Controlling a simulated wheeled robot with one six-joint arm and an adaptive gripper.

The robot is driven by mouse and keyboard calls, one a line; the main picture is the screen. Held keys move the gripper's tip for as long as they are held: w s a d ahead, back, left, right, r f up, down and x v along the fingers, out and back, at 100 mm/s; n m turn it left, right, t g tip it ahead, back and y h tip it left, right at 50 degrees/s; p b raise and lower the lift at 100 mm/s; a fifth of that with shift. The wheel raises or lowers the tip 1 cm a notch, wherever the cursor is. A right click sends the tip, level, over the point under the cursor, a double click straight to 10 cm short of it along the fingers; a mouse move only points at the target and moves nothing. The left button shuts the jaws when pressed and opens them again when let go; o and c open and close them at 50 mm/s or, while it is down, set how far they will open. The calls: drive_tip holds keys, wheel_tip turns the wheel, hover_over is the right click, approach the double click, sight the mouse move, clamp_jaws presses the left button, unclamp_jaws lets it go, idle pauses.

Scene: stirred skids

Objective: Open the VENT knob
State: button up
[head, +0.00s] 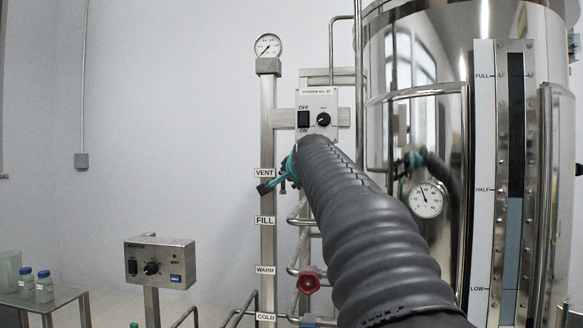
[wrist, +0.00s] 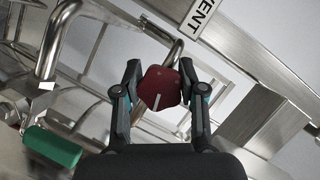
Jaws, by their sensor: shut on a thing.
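The VENT knob (wrist: 160,88) is a dark red, many-sided knob with a white pointer line, in the middle of the wrist view. My gripper (wrist: 160,80) is shut on it, with one dark finger on each side. The VENT label shows in the wrist view (wrist: 202,16) and in the head view (head: 264,172). In the head view my gripper (head: 284,178) is just right of that label. My grey sleeved arm hides the knob there.
Another red knob (head: 308,283) sits lower on the pipework. A switch box (head: 317,113) is close above my gripper. A steel tank (head: 440,140) stands at the right. A green handle (wrist: 54,147) and steel pipes lie near my gripper.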

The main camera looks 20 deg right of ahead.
drive_tip(key=shift+n, duration=0.5)
drive_tip(key=o, duration=1.1)
drive_tip(key=shift+o, duration=0.2)
drive_tip(key=shift+s, duration=0.1)
drive_tip(key=v, duration=1.1)
drive_tip(key=shift+s+a+r, duration=0.25)
drive_tip(key=shift+r, duration=0.05)
drive_tip(key=shift+f, duration=0.1)
